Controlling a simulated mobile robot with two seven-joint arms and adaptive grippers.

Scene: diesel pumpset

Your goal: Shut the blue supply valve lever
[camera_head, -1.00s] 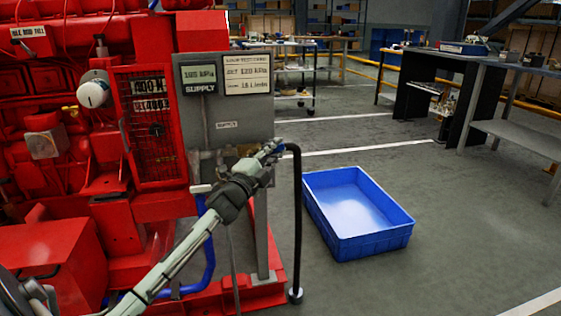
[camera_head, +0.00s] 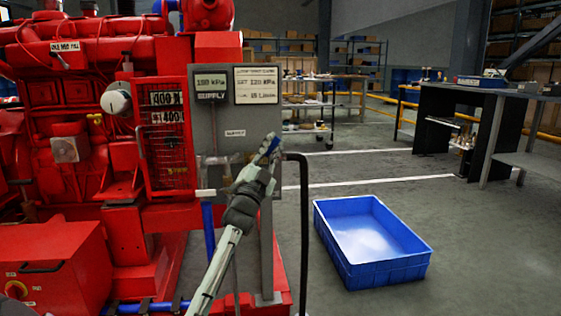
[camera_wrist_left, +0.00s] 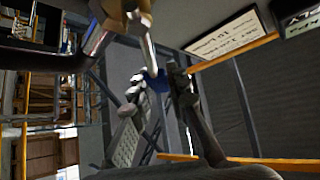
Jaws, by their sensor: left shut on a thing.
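The blue supply valve lever (camera_head: 270,147) shows as a small blue piece at the fingertips of my left gripper (camera_head: 264,162), in front of the grey panel's lower right corner. In the left wrist view the blue lever (camera_wrist_left: 157,82) sits between the two fingers of my left gripper (camera_wrist_left: 160,88), which is shut on it. A pale metal pipe or stem runs down to the lever there. The gripper and wrist hide most of the valve body in the head view. My right gripper is in neither view.
The grey panel (camera_head: 228,145) carries a supply readout (camera_head: 210,84) and a white sign (camera_head: 256,85). The red pumpset (camera_head: 90,180) fills the left. A black upright pipe (camera_head: 304,220) stands just right of my arm. A blue crate (camera_head: 375,275) lies on open floor further right.

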